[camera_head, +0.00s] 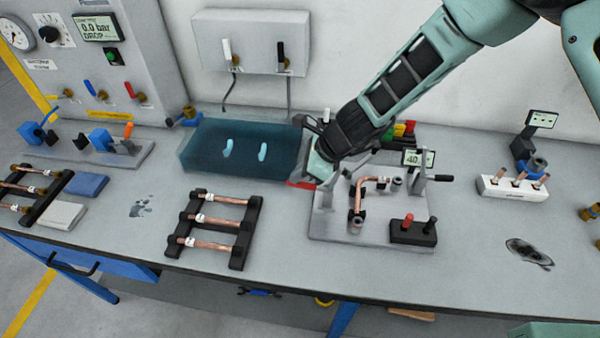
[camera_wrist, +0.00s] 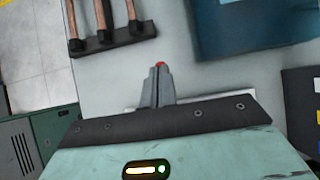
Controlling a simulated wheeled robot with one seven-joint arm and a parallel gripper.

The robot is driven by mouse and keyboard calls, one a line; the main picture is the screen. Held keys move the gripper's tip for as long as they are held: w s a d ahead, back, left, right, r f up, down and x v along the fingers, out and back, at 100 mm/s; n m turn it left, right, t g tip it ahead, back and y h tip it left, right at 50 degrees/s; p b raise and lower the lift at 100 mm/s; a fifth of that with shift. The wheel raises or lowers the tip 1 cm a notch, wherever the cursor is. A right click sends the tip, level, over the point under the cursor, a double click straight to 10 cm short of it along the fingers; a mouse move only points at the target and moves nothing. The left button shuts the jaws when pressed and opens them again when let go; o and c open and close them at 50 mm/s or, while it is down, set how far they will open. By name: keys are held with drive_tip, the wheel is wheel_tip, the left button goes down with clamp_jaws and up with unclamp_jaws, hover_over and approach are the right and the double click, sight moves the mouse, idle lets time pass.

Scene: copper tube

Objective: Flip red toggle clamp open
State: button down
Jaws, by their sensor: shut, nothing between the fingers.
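A small red piece (camera_head: 301,184), which looks like the red toggle clamp's handle, shows low at the left edge of the grey fixture plate (camera_head: 330,231). Most of the clamp is hidden behind my gripper (camera_head: 317,174). In the wrist view my gripper's fingers (camera_wrist: 157,72) are together and hold nothing. A red tip (camera_wrist: 160,64) shows right at the fingertips; I cannot tell whether they touch it. A bent copper tube (camera_head: 359,195) sits on the fixture plate.
A dark blue translucent tank (camera_head: 222,170) stands just left of my gripper. A black rack (camera_head: 236,236) with copper tubes lies in front of it. A black box (camera_head: 413,232) with a red and a black lever stands at the plate's right front.

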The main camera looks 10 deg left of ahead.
sight(305, 183)
drive_tip(key=shift+s+f, duration=0.15)
drive_tip(key=shift+f, duration=0.05)
wheel_tip(305, 183, up, 14)
drive_tip(key=d+p, duration=0.1)
drive_tip(key=p, duration=0.1)
drive_tip(key=shift+d+r, duration=0.15)
drive_tip(key=shift+d, duration=0.15)
idle(0.7)
drive_tip(key=s+d+f+n+h+b, duration=0.1)
drive_tip(key=s+d+n+h+b, duration=0.2)
drive_tip(key=s+d+n, duration=0.6)
drive_tip(key=s+d+f+n+h+b, duration=0.1)
drive_tip(key=s+d+n+h+b, duration=0.2)
drive_tip(key=s+d+n+b, duration=0.4)
drive_tip(key=s+d+n, duration=0.2)
drive_tip(key=s+n, duration=0.7)
drive_tip(key=n, duration=0.1)
drive_tip(key=shift+d, duration=0.15)
